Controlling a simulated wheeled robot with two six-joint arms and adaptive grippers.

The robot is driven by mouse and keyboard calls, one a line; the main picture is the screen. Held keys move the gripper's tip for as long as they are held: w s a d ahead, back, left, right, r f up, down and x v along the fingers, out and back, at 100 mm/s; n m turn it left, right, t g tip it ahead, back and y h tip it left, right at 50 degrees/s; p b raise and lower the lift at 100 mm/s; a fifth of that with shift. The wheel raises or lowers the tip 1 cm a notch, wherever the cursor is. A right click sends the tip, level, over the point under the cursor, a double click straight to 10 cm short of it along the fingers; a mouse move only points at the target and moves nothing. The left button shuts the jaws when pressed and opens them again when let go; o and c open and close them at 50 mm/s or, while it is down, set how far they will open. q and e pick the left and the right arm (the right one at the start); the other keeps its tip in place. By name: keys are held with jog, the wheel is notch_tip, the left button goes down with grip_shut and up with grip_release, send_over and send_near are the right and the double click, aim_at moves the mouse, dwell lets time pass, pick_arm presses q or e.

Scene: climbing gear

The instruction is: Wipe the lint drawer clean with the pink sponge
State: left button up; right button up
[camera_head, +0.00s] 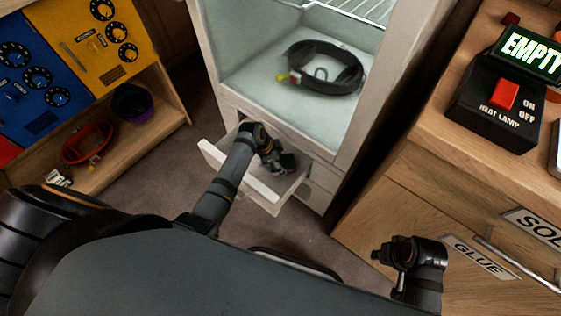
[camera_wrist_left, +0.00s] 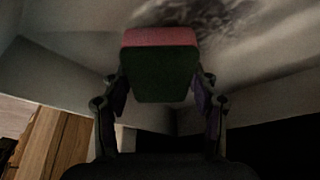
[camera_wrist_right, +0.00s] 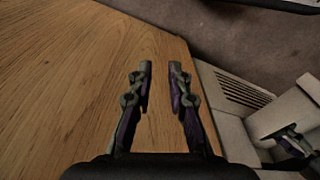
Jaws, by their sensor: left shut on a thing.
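The lint drawer (camera_head: 255,188) is pulled out from the bottom of the white cabinet. My left arm reaches into it, and my left gripper (camera_head: 284,163) is inside the drawer. In the left wrist view my left gripper (camera_wrist_left: 160,95) is shut on the sponge (camera_wrist_left: 160,38), which has a pink layer and a dark green layer. A dark grey smudge of lint (camera_wrist_left: 215,15) shows on the pale drawer surface just beyond the sponge. Whether the sponge touches that surface I cannot tell. My right gripper (camera_wrist_right: 160,70) is open and empty by the wooden cabinet.
The white cabinet (camera_head: 345,150) holds a coiled black harness (camera_head: 325,66) above the drawer. A wooden counter (camera_head: 470,130) with a heat lamp switch box (camera_head: 497,105) stands at the right.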

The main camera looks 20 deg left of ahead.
pick_arm(q)
jog(key=shift+f, duration=0.45)
jog(key=shift+a, duration=0.1)
jog(key=shift+w+a, duration=0.35)
jog(key=shift+a, duration=0.5)
jog(key=shift+w+a, duration=0.3)
jog(key=shift+a, duration=0.5)
jog(key=shift+w+a+f+b, duration=0.1)
jog(key=shift+w+a+b, duration=0.2)
jog(key=shift+a, duration=0.45)
jog(key=shift+w+a+f+b, duration=0.1)
jog(key=shift+w+a+b, duration=0.15)
jog(key=shift+a, duration=0.45)
jog(key=shift+w+a+r+b, duration=0.1)
jog(key=shift+w+a+b, duration=0.2)
jog(key=shift+a, duration=0.75)
jog(key=shift+w+a+b, duration=0.15)
jog(key=shift+w+a, duration=0.2)
jog(key=shift+a, duration=0.7)
jog(key=shift+r+p, duration=0.2)
jog(key=shift+p, duration=0.15)
jog(key=shift+s+d+p, duration=0.25)
jog(key=shift+d+p, duration=0.3)
jog(key=shift+d, duration=0.25)
jog(key=shift+s+d+p, duration=0.25)
jog(key=shift+d+p, duration=0.25)
jog(key=shift+d, duration=0.25)
jog(key=shift+s+d+f, duration=0.15)
jog(key=shift+d+f, duration=0.05)
jog(key=shift+d, duration=0.15)
